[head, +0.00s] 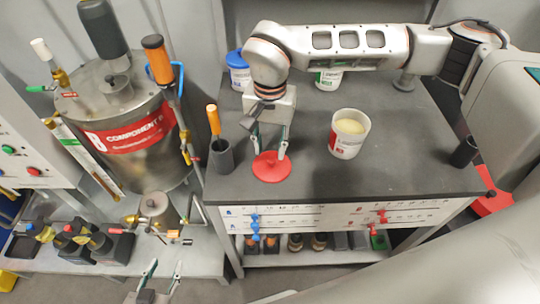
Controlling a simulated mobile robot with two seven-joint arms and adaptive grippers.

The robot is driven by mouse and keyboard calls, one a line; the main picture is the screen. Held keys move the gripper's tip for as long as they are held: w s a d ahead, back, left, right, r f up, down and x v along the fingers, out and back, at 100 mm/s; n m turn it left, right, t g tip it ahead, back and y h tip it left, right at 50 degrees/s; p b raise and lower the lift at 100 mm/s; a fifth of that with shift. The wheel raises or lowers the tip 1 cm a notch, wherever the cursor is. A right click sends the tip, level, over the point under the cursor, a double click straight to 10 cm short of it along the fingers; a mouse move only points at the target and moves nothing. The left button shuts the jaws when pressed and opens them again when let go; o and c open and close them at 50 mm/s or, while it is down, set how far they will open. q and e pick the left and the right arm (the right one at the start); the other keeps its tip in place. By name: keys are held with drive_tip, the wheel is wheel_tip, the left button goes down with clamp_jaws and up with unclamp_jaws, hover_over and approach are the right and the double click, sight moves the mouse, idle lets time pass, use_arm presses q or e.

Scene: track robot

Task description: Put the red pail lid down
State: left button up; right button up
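The red pail lid (271,172) lies flat at the front left of the dark worktop. It looks to be on the surface, but a small gap beneath it would be hard to see. My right gripper (270,152) points down over the lid, its two fingers spread apart with their tips at the lid's far part. Whether the tips touch the lid is unclear. An open white pail (346,148) with pale yellow contents stands right of the lid. My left gripper (160,275) is low at the bottom edge, fingers apart and empty, far from the lid.
A grey cup with an orange-handled tool (221,156) stands just left of the lid. A blue-lidded pail (238,75) and a green-labelled pail (328,80) stand behind. A dark cup (464,152) is at the right. The worktop (400,150) is clear between the white pail and that cup.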

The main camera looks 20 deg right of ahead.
sight(270, 159)
wheel_tip(270, 159, up, 8)
drive_tip(key=shift+f, duration=0.15)
idle(0.6)
